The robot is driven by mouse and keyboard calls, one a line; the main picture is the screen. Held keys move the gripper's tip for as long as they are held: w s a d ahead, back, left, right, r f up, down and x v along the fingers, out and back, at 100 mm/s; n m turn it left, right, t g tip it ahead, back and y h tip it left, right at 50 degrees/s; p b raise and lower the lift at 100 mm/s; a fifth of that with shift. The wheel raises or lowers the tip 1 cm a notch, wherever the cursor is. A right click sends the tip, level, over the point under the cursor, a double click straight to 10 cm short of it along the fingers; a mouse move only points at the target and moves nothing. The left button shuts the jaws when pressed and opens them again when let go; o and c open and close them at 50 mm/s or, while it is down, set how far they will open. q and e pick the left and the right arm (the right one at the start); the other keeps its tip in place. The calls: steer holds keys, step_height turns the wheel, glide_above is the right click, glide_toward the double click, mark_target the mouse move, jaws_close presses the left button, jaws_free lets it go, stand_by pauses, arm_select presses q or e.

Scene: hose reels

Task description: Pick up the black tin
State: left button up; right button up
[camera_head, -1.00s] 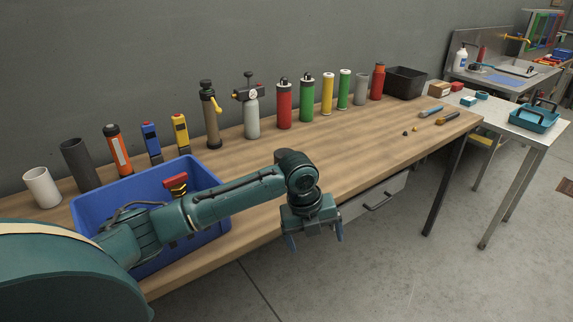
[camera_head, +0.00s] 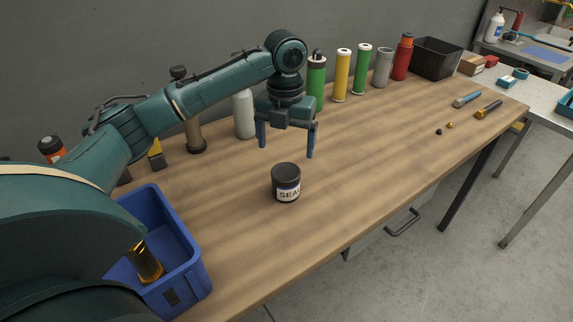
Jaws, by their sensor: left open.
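The black tin (camera_head: 286,183) is a short dark jar with a white label band reading "SEA…". It stands upright on the wooden workbench (camera_head: 350,180), near its middle. My left gripper (camera_head: 286,150) is open and empty, pointing down with its two blue-grey fingers spread. In the picture it sits just above and behind the tin, apart from it. My right gripper is not in view.
A blue bin (camera_head: 195,280) with a brass-coloured item (camera_head: 148,264) stands left of the tin. A row of cylinders, including a yellow one (camera_head: 342,76), lines the wall. A black crate (camera_head: 436,59) is at the far end. Bench right of the tin is clear.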

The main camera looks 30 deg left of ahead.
mark_target(286, 184)
arm_select(q)
steer(key=shift+w+a, duration=0.15)
steer(key=shift+w, duration=0.1)
steer(key=shift+f, duration=0.3)
steer(key=f, duration=1.2)
steer(key=shift+s+f+p, duration=0.2)
steer(key=shift+p, duration=0.2)
steer(key=shift+c, duration=0.5)
steer(key=c, duration=1.1)
steer(key=shift+r, duration=0.1)
steer(key=shift+c, duration=0.2)
